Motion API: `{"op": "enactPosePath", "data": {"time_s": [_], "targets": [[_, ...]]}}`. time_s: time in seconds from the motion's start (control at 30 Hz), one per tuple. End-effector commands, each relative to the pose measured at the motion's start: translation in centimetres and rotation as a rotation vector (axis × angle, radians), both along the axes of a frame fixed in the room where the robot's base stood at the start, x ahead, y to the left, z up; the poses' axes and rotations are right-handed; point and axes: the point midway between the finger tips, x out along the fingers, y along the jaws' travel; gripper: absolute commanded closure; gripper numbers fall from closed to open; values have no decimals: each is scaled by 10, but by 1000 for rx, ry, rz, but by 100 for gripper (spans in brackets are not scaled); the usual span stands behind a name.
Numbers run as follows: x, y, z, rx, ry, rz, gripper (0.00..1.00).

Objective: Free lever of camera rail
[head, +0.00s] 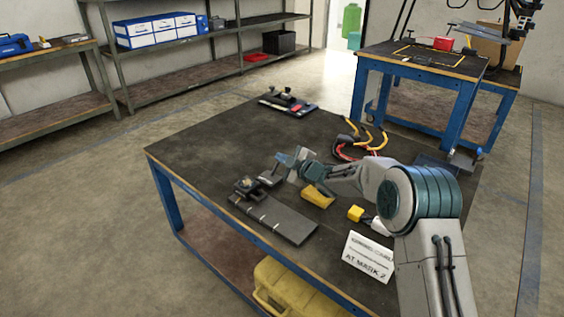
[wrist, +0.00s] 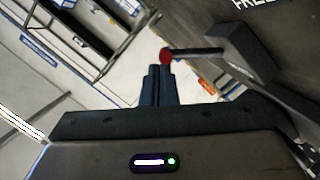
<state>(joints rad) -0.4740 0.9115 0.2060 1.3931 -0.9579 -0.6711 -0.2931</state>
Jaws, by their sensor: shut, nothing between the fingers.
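The camera rail (head: 275,218) is a dark flat plate with pale marks along it, lying at the near left of the workbench. A black clamp block (head: 248,188) sits at its far left end. In the wrist view the lever (wrist: 195,51) is a thin dark bar with a red knob (wrist: 166,55), running from a dark block (wrist: 238,50). My gripper (wrist: 159,70) is shut and empty, its fingertips just below the red knob; I cannot tell whether they touch. In the head view my gripper (head: 270,178) is beside the clamp block, its fingertips hard to make out.
On the workbench (head: 205,150) are a yellow block (head: 318,195), a yellow-and-white connector (head: 356,213), looped cables (head: 365,143), a sign card (head: 369,257) and a dark tray (head: 287,103) at the back. The bench's left part is clear.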

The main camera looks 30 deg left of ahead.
Motion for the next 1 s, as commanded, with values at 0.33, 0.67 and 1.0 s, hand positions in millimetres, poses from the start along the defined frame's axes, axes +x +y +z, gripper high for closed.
{"op": "enactPosePath", "data": {"time_s": [0.33,0.67,1.0], "targets": [[7,-5,-1,0,-2,-6,100],[-1,-8,42,-1,-1,-10,100],[-23,-67,53,-2,-1,-4,100]]}}
